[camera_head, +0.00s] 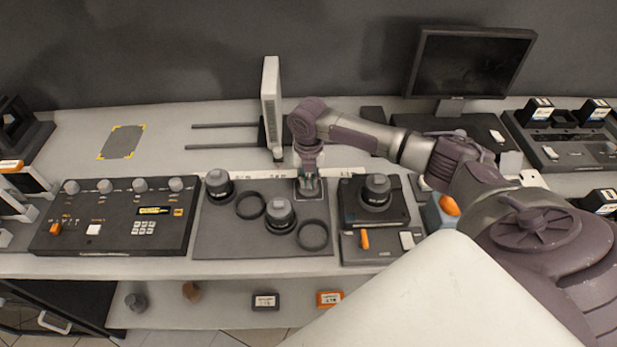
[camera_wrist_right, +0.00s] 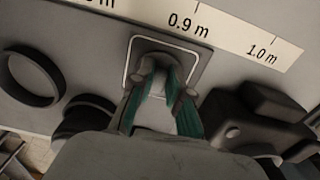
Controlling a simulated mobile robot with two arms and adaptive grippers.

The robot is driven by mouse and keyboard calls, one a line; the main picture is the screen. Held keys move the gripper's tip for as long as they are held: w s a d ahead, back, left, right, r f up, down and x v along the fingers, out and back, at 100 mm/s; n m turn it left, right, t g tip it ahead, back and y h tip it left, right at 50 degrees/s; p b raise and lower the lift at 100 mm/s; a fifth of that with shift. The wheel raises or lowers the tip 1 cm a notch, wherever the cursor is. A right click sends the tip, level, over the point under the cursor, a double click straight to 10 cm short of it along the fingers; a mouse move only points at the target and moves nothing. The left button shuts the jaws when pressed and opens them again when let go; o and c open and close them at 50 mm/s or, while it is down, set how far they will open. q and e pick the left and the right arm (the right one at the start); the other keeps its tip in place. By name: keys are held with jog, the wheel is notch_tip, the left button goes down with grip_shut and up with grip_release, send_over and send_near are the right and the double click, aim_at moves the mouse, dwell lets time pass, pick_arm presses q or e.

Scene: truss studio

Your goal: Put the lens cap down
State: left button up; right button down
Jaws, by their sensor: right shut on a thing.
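My right gripper (camera_head: 309,188) reaches down to the back right of the dark grey mat (camera_head: 212,243). It is shut on the lens cap, which shows as a dark grey piece (camera_wrist_right: 158,58) at the fingertips in the right wrist view. My gripper's green-padded fingers (camera_wrist_right: 160,85) also show there. The cap is over a light-outlined square (camera_wrist_right: 131,65) near the 0.9 m mark of a ruler strip. In the head view the fingers mostly hide the cap. Whether it touches the surface I cannot tell. My left gripper is not in view.
Two lenses (camera_head: 219,184) (camera_head: 281,214) and two black rings (camera_head: 251,206) (camera_head: 313,235) are close by on the mat. Another lens (camera_head: 376,191) stands on a black device to the right. A control panel (camera_head: 120,216) is left, an upright pale panel (camera_head: 271,100) behind.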

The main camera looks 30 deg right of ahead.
aim_at(309, 182)
jog(key=c, duration=1.1)
grip_release()
jog(key=shift+f, duration=0.15)
jog(key=shift+r, duration=0.3)
notch_tip(309, 182, up, 12)
jog(key=shift+f+b, duration=0.1)
jog(key=shift+b, duration=0.9)
jog(key=shift+s+f, duration=0.1)
